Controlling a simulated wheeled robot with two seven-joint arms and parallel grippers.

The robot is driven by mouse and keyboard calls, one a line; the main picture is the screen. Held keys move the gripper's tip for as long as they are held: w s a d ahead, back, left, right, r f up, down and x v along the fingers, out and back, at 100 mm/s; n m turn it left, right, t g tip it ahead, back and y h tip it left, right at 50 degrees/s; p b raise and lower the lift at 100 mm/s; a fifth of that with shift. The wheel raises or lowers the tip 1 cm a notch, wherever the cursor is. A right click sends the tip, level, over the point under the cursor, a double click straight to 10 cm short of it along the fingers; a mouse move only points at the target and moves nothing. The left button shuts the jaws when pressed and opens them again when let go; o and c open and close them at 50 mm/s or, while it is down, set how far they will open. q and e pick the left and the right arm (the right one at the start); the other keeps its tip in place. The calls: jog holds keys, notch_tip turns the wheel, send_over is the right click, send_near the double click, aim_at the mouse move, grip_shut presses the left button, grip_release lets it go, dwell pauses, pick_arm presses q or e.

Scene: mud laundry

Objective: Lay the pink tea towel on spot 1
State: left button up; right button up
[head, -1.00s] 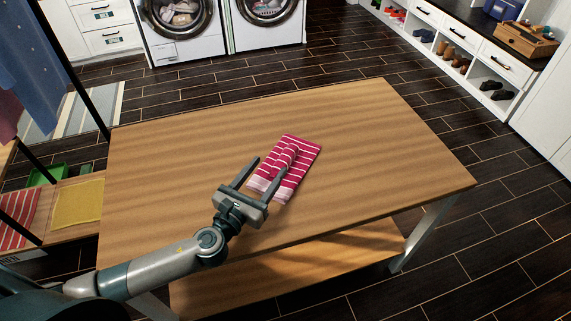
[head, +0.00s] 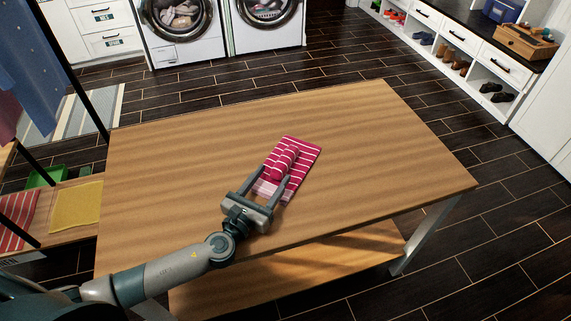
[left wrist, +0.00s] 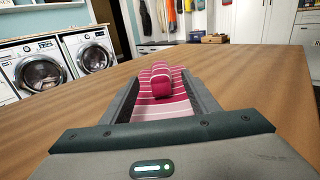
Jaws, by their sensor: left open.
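The pink tea towel (head: 303,153) has white stripes and lies on the wooden table (head: 180,170). A raised, rolled-looking lump of the same pink striped cloth stands up in its middle. My left gripper (head: 274,174) is open, low at the towel's near end, with its fingers pointing toward the lump. In the left wrist view the towel (left wrist: 162,108) lies between the two open fingers, and the lump (left wrist: 160,78) stands at or just beyond the fingertips. I cannot tell whether the fingers touch the cloth. My right gripper is not in view. No marked spot 1 can be made out.
The rest of the tabletop is bare. A low shelf at left holds a yellow cloth (head: 77,205), a red striped cloth (head: 17,217) and a green tray (head: 45,176). Washing machines (head: 182,28) stand behind, and a white shoe cabinet (head: 455,45) at back right.

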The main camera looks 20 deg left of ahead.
aim_at(275, 173)
pick_arm(q)
jog(key=w, duration=0.2)
jog(key=w+d, duration=0.1)
jog(key=w, duration=0.1)
jog(key=shift+w+p, duration=0.3)
jog(key=shift+p, duration=0.05)
jog(key=shift+w, duration=0.3)
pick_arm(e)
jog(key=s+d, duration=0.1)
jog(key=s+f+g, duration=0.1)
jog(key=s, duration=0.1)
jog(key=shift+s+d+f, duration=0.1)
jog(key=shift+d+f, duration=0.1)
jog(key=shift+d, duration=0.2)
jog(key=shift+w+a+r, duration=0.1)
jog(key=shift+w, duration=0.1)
pick_arm(q)
jog(key=c, duration=1.3)
